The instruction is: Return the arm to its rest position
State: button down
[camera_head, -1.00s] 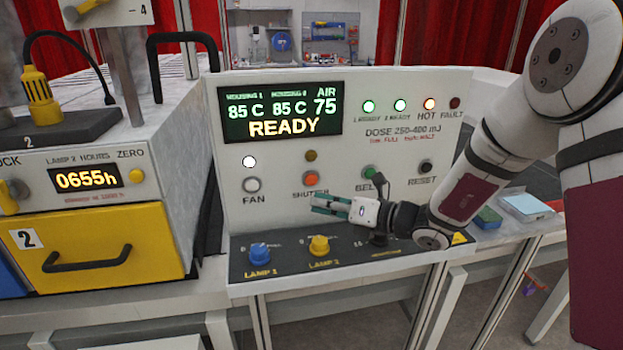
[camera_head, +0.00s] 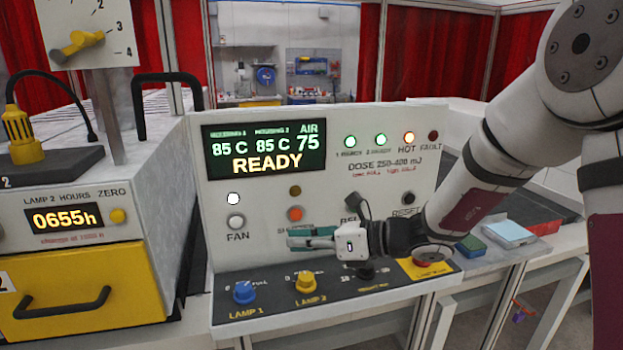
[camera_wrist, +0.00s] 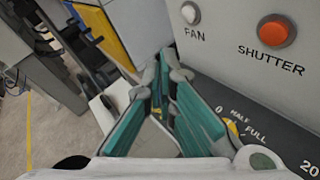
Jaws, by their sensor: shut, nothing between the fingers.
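My gripper (camera_head: 290,238) is in front of the control panel (camera_head: 215,262), just below the orange SHUTTER button (camera_head: 295,214). Its teal fingers point left in the head view. In the wrist view, the fingers (camera_wrist: 165,65) come together at the tips with nothing between them. My arm reaches in from the right with its elbow raised. The wrist covers part of the panel around the BELT label.
The blue LAMP 1 knob (camera_head: 244,292) and yellow LAMP 2 knob (camera_head: 305,282) sit on the ledge below my gripper. A red button (camera_head: 433,255) on a yellow plate is close to my wrist. A yellow drawer (camera_head: 130,282) stands left.

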jog(key=s+d+r+n+g+h, duration=0.2)
jog(key=s+n+h, duration=0.1)
jog(key=s+n, duration=0.45)
jog(key=s+d+r+n+g+h, duration=0.1)
jog(key=s+d+r+n+h, duration=0.15)
jog(key=s+n, duration=0.45)
jog(key=s+d+r+n+t+h, duration=0.1)
jog(key=s+d+n+h, duration=0.3)
jog(key=d, duration=0.4)
jog(key=s+d+r+n+t+h, duration=0.2)
jog(key=s+d+n, duration=0.4)
jog(key=d, duration=0.3)
jog(key=s+t+h, duration=0.1)
jog(key=h, duration=0.1)
jog(key=shift+s+d+r+n+h, duration=0.15)
jog(key=shift+s+d+n+h, duration=0.05)
jog(key=shift+d+n+h, duration=0.15)
jog(key=c, duration=2.4)
grip_release()
